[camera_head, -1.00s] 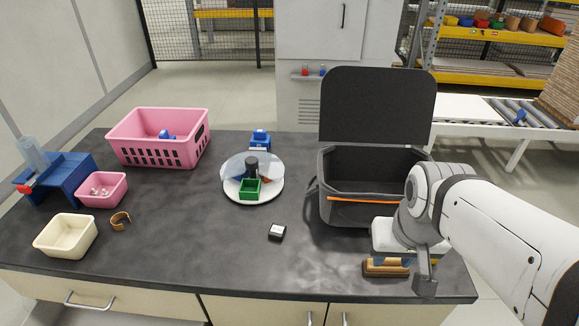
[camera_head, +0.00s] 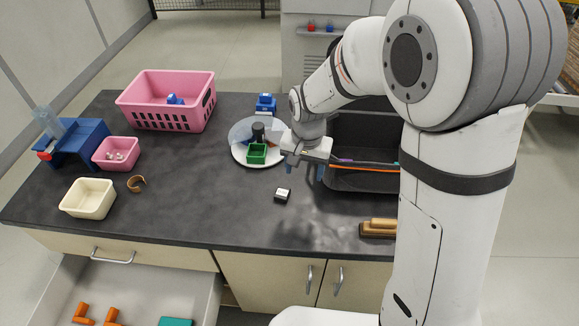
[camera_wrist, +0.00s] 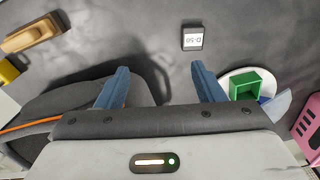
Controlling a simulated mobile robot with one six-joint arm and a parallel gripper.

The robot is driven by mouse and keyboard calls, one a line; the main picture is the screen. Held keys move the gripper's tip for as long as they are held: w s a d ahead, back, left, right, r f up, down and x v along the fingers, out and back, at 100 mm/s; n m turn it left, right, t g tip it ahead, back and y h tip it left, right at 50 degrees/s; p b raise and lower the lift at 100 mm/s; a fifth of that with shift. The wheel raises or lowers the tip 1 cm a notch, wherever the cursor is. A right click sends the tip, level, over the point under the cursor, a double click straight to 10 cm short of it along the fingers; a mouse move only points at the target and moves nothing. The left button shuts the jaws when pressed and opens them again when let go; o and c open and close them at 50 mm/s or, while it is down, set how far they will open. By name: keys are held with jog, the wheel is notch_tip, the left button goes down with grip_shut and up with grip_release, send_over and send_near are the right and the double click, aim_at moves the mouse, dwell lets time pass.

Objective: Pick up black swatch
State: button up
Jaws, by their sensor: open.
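The black swatch (camera_head: 282,195) is a small dark block with a white label on top. It lies on the dark worktop in front of the round white tray. In the wrist view the swatch (camera_wrist: 192,38) shows its label upside down, at upper centre, beyond the fingertips. My gripper (camera_head: 305,171) hangs above the worktop, a little behind and right of the swatch, beside the dark case. In the wrist view its two blue fingers (camera_wrist: 160,70) are spread apart with nothing between them.
The round white tray (camera_head: 240,156) holds a green box (camera_head: 257,153). The open dark case (camera_head: 355,178) stands close on the right, and a wooden-backed brush (camera_head: 378,228) lies in front of it. A pink basket (camera_head: 150,117) and cream bin (camera_head: 75,207) stand left. Worktop around the swatch is clear.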

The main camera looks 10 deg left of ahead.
jog(key=p, duration=0.1)
send_near(281, 195)
jog(key=shift+w+d+g, duration=0.1)
jog(key=shift+w+g, duration=0.2)
jog(key=f, duration=0.2)
jog(key=f+p, duration=0.1)
jog(key=shift+a+f+m, duration=0.2)
jog(key=shift+a+m, duration=0.1)
jog(key=shift+s+d+f+p, duration=0.1)
jog(key=shift+f+p, duration=0.65)
jog(key=shift+f, duration=1.85)
jog(key=shift+c, duration=0.4)
jog(key=c, duration=1)
